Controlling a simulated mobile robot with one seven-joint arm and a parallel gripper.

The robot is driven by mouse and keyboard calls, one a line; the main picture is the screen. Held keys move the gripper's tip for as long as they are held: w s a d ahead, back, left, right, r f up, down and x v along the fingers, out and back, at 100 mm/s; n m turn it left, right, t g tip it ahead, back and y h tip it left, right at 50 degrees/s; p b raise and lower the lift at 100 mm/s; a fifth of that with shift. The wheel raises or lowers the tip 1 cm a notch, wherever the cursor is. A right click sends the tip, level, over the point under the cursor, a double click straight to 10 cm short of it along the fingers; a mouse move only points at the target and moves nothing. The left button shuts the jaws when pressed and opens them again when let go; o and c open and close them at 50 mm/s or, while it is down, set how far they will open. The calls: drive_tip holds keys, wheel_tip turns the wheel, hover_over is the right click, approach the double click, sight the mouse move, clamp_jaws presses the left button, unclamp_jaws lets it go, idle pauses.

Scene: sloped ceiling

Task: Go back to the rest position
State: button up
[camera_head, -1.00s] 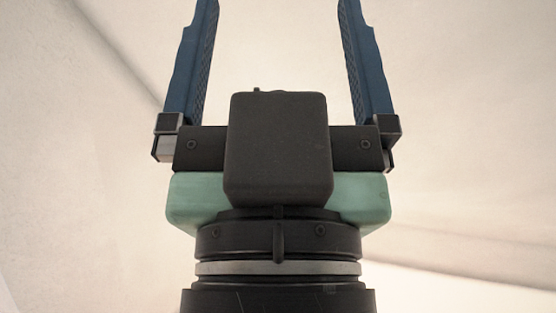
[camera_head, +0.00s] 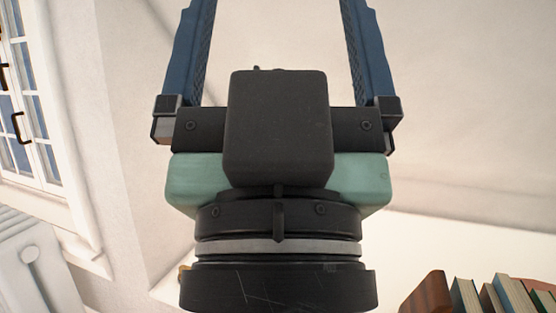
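My gripper (camera_head: 272,20) fills the middle of the head camera view. Its two blue fingers point up and stand wide apart, with only pale wall or ceiling surface between them. The fingertips run out of the top of the picture. Nothing shows between the fingers. The dark gripper body and its pale green part sit below the fingers, above my black wrist.
A white-framed window (camera_head: 28,125) with dark handles is at the left. A white panelled piece (camera_head: 30,268) stands below it. A row of several books (camera_head: 505,295) is at the lower right, beside a reddish-brown object (camera_head: 427,290). Pale sloped surfaces fill the background.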

wheel_tip(320, 180, up, 35)
drive_tip(key=p, duration=3.4)
drive_tip(key=shift+w, duration=0.15)
